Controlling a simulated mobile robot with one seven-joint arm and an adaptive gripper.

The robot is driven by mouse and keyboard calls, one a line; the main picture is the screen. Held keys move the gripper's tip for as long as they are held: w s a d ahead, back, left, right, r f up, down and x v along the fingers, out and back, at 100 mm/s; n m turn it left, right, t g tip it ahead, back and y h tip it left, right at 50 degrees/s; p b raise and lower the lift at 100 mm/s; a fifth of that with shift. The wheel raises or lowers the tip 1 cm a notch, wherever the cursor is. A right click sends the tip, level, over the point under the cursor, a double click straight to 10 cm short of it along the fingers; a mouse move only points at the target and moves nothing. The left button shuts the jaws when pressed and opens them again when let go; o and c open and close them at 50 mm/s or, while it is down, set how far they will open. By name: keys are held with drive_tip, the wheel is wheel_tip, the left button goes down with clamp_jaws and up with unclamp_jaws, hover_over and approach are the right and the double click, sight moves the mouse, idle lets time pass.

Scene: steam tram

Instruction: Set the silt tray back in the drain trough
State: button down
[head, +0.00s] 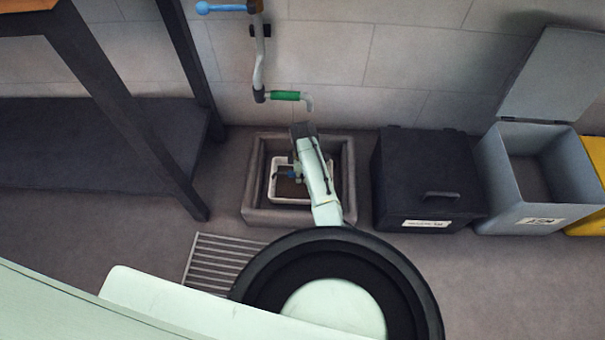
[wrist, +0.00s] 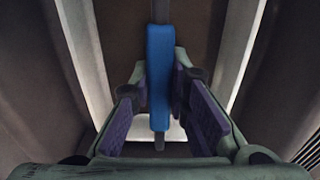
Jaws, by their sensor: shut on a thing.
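The drain trough (head: 251,180) is a grey-brown square basin on the floor against the wall. The silt tray (head: 272,188), white-rimmed with a dark inside, shows within the trough's outline. I cannot tell whether it rests on the bottom or hangs a little above. My gripper (head: 294,173) reaches down over it and is shut on the tray's blue handle. In the wrist view the blue handle (wrist: 160,65) stands between the purple-padded fingers of my gripper (wrist: 160,98), with the tray's pale rims (wrist: 84,55) on both sides. My arm hides part of the tray and trough.
A pipe with a green sleeve (head: 285,96) and a blue lever (head: 222,8) hangs above the trough. A closed black bin (head: 408,180), an open grey bin (head: 505,190) and a yellow bin (head: 597,160) stand right. A floor grate (head: 222,262) lies in front; a dark bench (head: 90,150) stands left.

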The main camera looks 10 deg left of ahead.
drive_tip(key=shift+f, duration=0.15)
drive_tip(key=c, duration=1.5)
unclamp_jaws()
drive_tip(key=shift+o, duration=0.2)
